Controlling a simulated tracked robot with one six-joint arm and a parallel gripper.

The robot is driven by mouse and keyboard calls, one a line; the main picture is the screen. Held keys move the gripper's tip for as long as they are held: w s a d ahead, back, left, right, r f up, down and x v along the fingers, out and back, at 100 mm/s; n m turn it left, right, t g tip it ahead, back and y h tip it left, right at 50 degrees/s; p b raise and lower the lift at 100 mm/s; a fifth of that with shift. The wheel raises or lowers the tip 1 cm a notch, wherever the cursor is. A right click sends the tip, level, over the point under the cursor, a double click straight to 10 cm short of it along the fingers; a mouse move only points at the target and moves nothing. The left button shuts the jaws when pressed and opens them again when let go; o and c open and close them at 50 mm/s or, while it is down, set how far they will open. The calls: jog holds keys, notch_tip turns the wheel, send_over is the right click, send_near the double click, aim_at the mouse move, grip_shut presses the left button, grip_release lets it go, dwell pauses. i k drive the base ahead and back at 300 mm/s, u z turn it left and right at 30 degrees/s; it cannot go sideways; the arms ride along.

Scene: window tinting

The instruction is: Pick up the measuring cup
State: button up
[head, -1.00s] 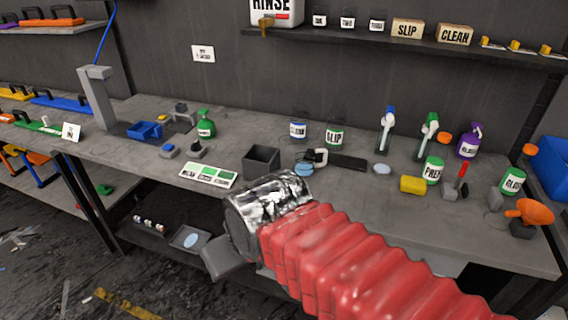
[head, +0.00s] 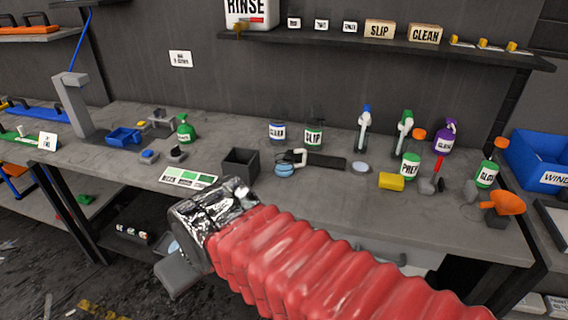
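I cannot pick out the measuring cup for certain. A small pale-blue round piece (head: 284,169) with a white, handle-like part beside it sits mid-bench; it is too small to identify. My gripper (head: 176,276) shows only as a grey block beyond the silver wrist of my red-sleeved arm. It is low, at the bench's front edge in the picture, left of the pale-blue piece and apart from it. Its fingertips are hidden, so open or shut does not show.
The grey bench (head: 335,206) has a clear front strip. A shelf (head: 400,44) hangs behind.

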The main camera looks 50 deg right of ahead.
aim_at(285, 165)
jog(key=z, duration=0.05)
jog(key=i, duration=1)
jog(key=u, duration=0.05)
